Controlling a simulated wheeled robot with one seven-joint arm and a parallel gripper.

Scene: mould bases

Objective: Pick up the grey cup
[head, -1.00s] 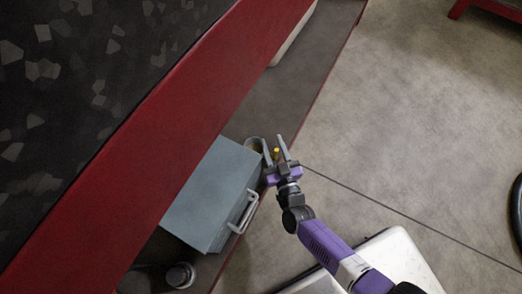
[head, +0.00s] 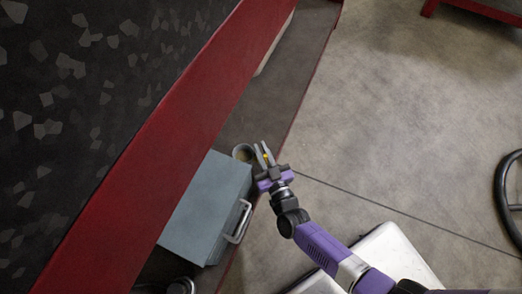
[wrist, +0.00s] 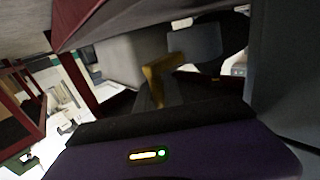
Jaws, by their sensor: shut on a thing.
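The grey cup (head: 241,154) stands in the head view on the dark shelf strip, just behind the far corner of a grey-blue box. My gripper (head: 263,152) is at the cup's right side, with its fingers close together. A small yellow part, which looks like the cup's handle, shows between the fingers. In the wrist view, the yellow handle (wrist: 163,70) bends down between my fingers, and the grey cup body (wrist: 197,46) is behind it. My gripper is shut on this handle. I cannot tell whether the cup is off the surface.
The grey-blue box (head: 203,208) with a light handle stands close to the cup, on the near side. A red beam (head: 150,150) runs diagonally to the left. A dark round object (head: 181,286) sits at the lower edge. Open concrete floor (head: 400,130) lies to the right.

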